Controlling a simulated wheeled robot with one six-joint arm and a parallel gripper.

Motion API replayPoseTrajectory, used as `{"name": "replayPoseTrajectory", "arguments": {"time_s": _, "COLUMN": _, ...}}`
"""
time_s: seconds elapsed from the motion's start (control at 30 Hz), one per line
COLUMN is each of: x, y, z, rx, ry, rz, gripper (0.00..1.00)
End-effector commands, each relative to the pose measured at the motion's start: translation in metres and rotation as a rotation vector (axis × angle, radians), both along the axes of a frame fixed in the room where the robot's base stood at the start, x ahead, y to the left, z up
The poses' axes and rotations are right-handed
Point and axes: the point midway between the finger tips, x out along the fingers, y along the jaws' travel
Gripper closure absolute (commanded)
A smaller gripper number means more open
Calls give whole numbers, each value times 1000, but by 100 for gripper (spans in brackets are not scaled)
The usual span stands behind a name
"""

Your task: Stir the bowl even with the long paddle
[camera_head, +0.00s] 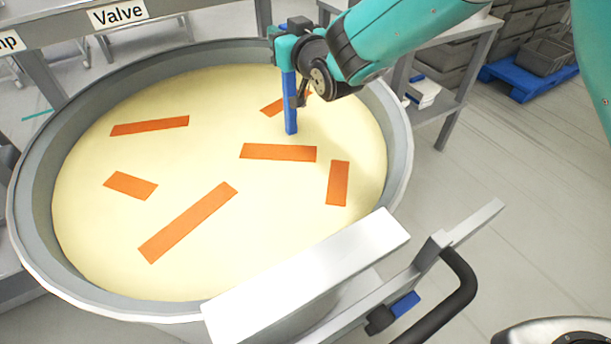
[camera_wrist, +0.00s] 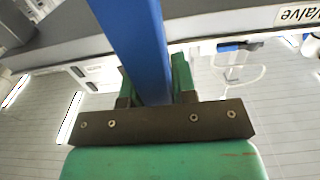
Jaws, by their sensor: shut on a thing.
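A large grey bowl (camera_head: 28,215) holds a pale yellow filling (camera_head: 100,225). Several orange strips lie on the filling, among them a long one (camera_head: 188,222) at the front, one (camera_head: 278,152) in the middle and one (camera_head: 150,126) at the left. The blue paddle (camera_head: 290,115) stands nearly upright, with its lower end at the filling toward the back right; I cannot tell how deep it goes. My gripper (camera_head: 290,45) is above the filling, shut on the paddle's upper part. In the wrist view the blue shaft (camera_wrist: 135,45) runs between my gripper's fingers (camera_wrist: 155,88).
A grey rail with a "Valve" label (camera_head: 118,13) runs behind the bowl. A white panel (camera_head: 310,265) and a black curved handle (camera_head: 455,290) are at the front right. A grey side table (camera_head: 450,50) stands at the back right. Open floor (camera_head: 530,190) lies to the right.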

Motion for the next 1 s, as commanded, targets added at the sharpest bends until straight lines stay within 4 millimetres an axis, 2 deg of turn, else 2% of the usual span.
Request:
{"name": "replayPoseTrajectory", "arguments": {"time_s": 0.17, "x": -10, "y": 8, "z": -2, "rx": 1, "ry": -2, "rz": 2, "gripper": 98}}
{"name": "replayPoseTrajectory", "arguments": {"time_s": 0.6, "x": -93, "y": 34, "z": -7, "rx": 3, "ry": -5, "rz": 5, "gripper": 98}}
{"name": "replayPoseTrajectory", "arguments": {"time_s": 0.7, "x": -104, "y": 38, "z": -4, "rx": 3, "ry": -4, "rz": 2, "gripper": 98}}
{"name": "replayPoseTrajectory", "arguments": {"time_s": 0.87, "x": -106, "y": 35, "z": 2, "rx": 1, "ry": -2, "rz": -3, "gripper": 98}}
{"name": "replayPoseTrajectory", "arguments": {"time_s": 1.0, "x": -91, "y": 14, "z": 5, "rx": 0, "ry": 0, "rz": -7, "gripper": 98}}
